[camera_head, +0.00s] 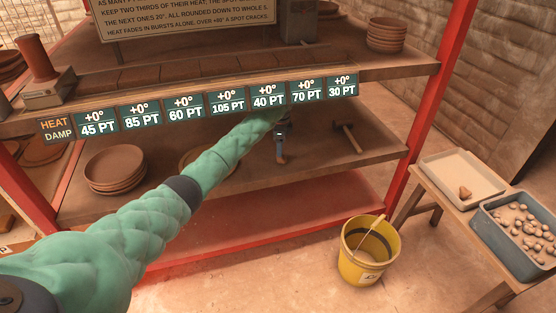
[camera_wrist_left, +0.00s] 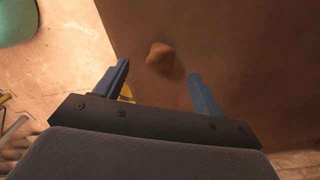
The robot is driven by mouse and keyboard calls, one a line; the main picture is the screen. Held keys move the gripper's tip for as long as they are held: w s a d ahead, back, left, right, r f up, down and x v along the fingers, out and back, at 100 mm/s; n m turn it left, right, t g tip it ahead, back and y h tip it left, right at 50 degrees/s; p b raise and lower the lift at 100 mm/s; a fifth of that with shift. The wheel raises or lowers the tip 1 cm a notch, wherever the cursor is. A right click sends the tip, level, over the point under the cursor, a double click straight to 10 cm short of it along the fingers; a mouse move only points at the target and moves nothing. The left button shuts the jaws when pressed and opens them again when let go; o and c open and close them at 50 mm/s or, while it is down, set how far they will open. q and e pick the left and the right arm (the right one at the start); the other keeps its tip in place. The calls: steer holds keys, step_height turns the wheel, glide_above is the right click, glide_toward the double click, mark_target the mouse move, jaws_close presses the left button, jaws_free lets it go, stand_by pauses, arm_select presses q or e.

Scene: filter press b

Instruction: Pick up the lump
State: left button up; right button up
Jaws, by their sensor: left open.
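A rounded brown lump (camera_wrist_left: 159,56) rests on a darker brown surface (camera_wrist_left: 235,50) in the left wrist view. My left gripper (camera_wrist_left: 159,72) is open, its two blue-grey fingers standing apart on either side of the lump in the picture. Nothing is between the fingers, and I cannot tell the remaining distance. My right gripper is not in view.
The upper shelf (camera_head: 395,72) with its label strip hangs above the arm. The lower shelf (camera_head: 330,165) holds stacked plates (camera_head: 115,167) and a hammer (camera_head: 347,135). A yellow bucket (camera_head: 368,262) stands on the floor. A grey bin (camera_head: 512,255) of lumps sits at right.

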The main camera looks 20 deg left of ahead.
mark_target(282, 159)
arm_select(q)
steer(key=shift+f+p, duration=0.55)
steer(key=shift+f, duration=2.8)
steer(key=c, duration=1.1)
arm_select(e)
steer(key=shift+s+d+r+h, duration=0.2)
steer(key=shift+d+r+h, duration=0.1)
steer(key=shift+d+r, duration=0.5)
arm_select(q)
steer(key=shift+r, duration=0.15)
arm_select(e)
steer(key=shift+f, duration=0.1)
